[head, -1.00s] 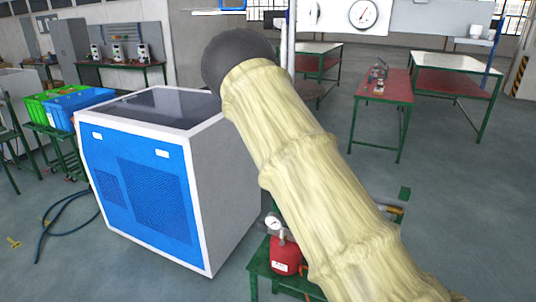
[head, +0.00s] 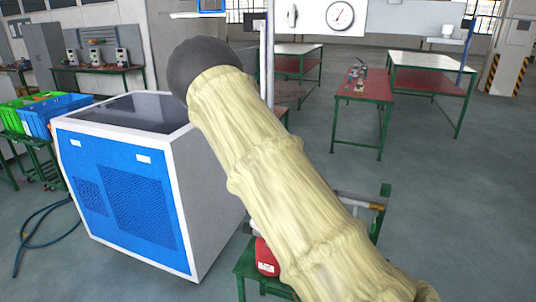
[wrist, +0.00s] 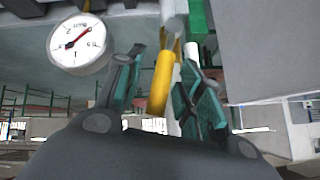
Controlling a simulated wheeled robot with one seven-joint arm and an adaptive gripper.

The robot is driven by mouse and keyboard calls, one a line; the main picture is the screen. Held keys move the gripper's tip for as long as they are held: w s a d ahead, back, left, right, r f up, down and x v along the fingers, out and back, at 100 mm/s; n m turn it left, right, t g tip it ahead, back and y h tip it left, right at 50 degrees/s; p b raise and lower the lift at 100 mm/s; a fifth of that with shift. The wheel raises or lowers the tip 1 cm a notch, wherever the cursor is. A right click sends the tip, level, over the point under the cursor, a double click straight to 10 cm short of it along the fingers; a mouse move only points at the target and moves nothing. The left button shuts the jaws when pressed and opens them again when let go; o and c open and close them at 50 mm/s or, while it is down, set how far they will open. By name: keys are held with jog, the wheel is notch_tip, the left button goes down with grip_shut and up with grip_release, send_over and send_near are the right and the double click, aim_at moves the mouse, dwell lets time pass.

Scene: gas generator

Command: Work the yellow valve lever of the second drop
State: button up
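In the wrist view the yellow valve lever (wrist: 161,82) hangs downward in the picture between the two teal fingers of my gripper (wrist: 163,62). The fingers stand apart on either side of the lever. A gap shows on its left, and a narrower one on its right; I see no firm contact. A round white gauge (wrist: 77,42) with a red needle is left of the fingers. In the head view my own pale-sleeved arm hides my gripper and the lever.
In the head view a red tank (head: 266,257) sits on a green stand (head: 246,268), partly behind my arm. A blue and white machine (head: 130,205) stands close on the left. Red-topped tables (head: 365,84) are farther back.

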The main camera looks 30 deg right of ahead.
jog(key=v, duration=1.2)
jog(key=shift+c, duration=0.2)
